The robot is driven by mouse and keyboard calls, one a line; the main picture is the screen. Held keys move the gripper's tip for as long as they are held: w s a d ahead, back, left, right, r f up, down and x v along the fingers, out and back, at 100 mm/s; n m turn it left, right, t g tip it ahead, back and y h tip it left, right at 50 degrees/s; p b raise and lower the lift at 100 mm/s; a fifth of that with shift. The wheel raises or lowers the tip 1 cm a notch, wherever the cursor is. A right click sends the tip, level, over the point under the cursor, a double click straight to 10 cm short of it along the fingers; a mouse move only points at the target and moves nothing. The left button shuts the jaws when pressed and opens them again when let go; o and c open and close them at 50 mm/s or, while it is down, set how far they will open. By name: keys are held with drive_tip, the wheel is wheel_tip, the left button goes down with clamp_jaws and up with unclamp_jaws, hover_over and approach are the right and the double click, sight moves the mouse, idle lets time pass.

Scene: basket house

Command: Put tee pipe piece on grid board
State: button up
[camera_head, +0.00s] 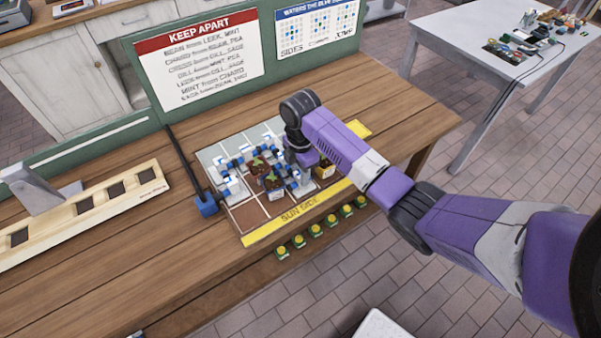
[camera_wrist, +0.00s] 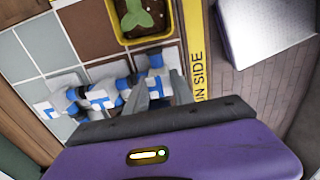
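The grid board (camera_head: 238,215) lies on the wooden bench, with grey and brown cells and a yellow SUN SIDE strip along its front. Several blue-and-white pipe pieces form a run across it. My gripper (camera_head: 299,165) is low over the board's right half. In the wrist view, my gripper's fingers (camera_wrist: 160,88) sit on either side of a blue-and-white pipe piece (camera_wrist: 155,66), which looks like the tee, at the run's end near the yellow strip. The fingers appear closed against it. Its lower part is partly hidden, so I cannot tell whether it touches the board.
A yellow-rimmed seedling pot (camera_wrist: 140,20) stands close beside the fingers. More seedling pots (camera_head: 276,190) are on the board. Small green-and-yellow pieces (camera_head: 316,230) line the bench front. A wooden slotted tray (camera_head: 95,205) lies left. A green sign panel (camera_head: 200,65) stands behind.

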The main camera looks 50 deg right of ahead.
drive_tip(key=o, duration=0.3)
